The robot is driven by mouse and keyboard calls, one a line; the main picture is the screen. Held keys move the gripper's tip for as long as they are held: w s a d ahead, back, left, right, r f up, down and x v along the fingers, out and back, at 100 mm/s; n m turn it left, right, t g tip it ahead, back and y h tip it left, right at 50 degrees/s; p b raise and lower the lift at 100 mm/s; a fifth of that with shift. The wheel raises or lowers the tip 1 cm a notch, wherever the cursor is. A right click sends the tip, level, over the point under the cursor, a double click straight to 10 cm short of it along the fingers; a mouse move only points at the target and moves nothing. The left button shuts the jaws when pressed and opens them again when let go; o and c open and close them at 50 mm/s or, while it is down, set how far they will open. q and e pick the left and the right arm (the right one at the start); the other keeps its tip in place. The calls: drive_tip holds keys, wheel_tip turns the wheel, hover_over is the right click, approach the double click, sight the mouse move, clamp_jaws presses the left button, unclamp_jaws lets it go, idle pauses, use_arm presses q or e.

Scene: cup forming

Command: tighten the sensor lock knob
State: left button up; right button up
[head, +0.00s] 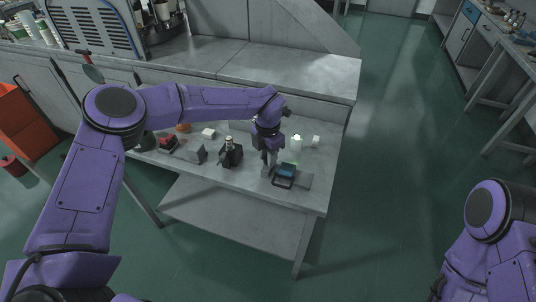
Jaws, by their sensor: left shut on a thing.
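My left gripper (269,163) points down at the small metal table. It is shut on what appears to be the sensor lock knob, which is too small and too covered by the fingers to make out. Right beside the fingertips is a dark device with a blue top (287,172).
A black fixture (230,154) stands left of the gripper. Farther left are a grey block (197,153) and a red-and-black item (168,144). The table's right end is bare.

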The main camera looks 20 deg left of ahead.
use_arm(q)
drive_tip(key=shift+w+r, duration=0.1)
drive_tip(key=shift+r, duration=0.05)
idle(0.3)
drive_tip(key=o, duration=1.1)
drive_tip(key=shift+c, duration=0.2)
wheel_tip(320, 180, up, 10)
drive_tip(key=b, duration=0.2)
drive_tip(key=shift+r+b, duration=0.2)
drive_tip(key=shift+b, duration=0.1)
drive_tip(key=shift+d, duration=0.1)
